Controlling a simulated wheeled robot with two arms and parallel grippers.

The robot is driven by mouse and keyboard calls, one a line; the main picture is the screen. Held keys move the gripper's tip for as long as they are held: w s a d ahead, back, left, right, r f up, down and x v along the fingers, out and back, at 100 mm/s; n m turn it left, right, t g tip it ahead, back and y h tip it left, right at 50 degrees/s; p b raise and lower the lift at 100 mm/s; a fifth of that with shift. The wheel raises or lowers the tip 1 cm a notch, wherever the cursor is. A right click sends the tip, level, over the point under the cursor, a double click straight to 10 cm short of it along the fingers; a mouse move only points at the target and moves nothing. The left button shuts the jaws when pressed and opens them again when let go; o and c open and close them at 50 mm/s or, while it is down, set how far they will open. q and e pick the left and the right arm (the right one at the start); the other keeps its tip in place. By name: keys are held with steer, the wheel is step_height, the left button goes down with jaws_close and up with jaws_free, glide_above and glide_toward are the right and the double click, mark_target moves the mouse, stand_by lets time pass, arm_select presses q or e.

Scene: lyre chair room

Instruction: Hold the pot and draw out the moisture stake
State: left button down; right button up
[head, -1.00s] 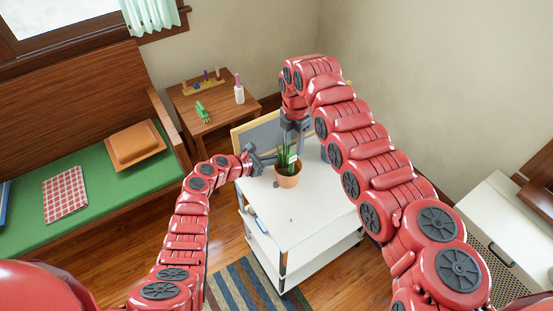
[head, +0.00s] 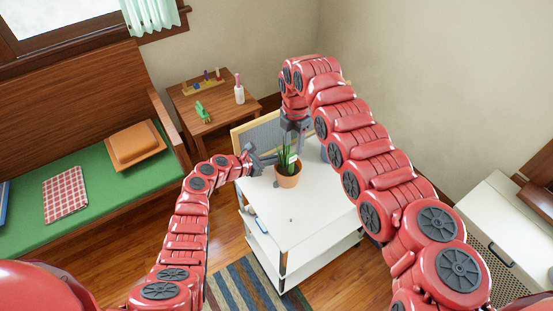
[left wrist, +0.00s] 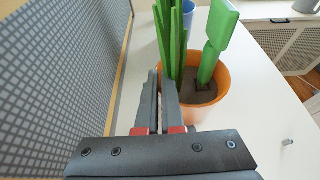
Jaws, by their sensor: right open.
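The terracotta pot (head: 288,181) stands upright on the white cart top, holding a plant with upright green leaves (head: 283,157). In the left wrist view the pot (left wrist: 222,98) holds dark soil. A green stake with a broad flat head (left wrist: 209,60) stands in the soil beside the leaves, and seems to be the moisture stake. My left gripper (head: 268,160) is at the pot's left side; its fingers (left wrist: 162,90) are close together at the near rim, and whether they pinch the wall is unclear. My right gripper (head: 293,140) is open, pointing down just above the plant, its tips partly hidden.
The white cart (head: 305,216) has clear space in front of the pot, with a small peg (head: 291,220) on it. A grey mesh panel (head: 258,136) stands behind, close to my left gripper. A wooden side table (head: 222,117) and green bench (head: 95,205) lie left.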

mark_target(292, 162)
steer(key=shift+o, duration=0.2)
steer(key=shift+r+n, duration=0.7)
steer(key=shift+r, duration=0.2)
step_height(292, 162, down, 10)
steer(key=shift+s+a+f, duration=0.1)
steer(key=shift+f, duration=0.9)
steer(key=shift+c, duration=0.3)
jaws_close()
